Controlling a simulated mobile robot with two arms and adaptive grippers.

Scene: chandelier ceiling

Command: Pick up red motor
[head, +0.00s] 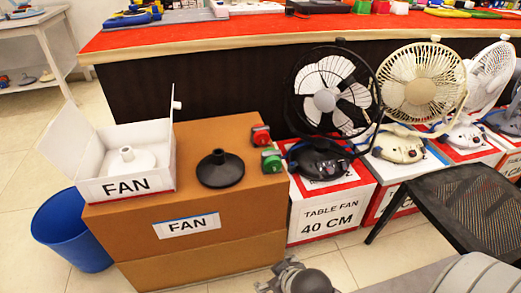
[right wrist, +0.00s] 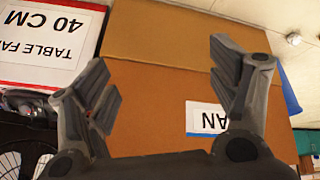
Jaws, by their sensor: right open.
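The red motor (head: 261,134) sits at the right back edge of the top of a large brown cardboard box (head: 148,231) in the head view. A green motor (head: 271,160) sits just in front of it. My right gripper (head: 294,277) shows at the bottom of the head view, in front of the box and apart from the motors. In the right wrist view my right gripper (right wrist: 165,72) is open and empty, its fingers spread before the box's cardboard face (right wrist: 160,100). The red motor cannot be made out in the wrist view. My left gripper is not in view.
A black cone-shaped base (head: 220,169) and an open white FAN box (head: 126,184) holding a white base share the box top. A blue bin (head: 72,230) stands left. Table fans on white-red boxes (head: 330,213) and a black mesh stand (head: 460,205) crowd the right.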

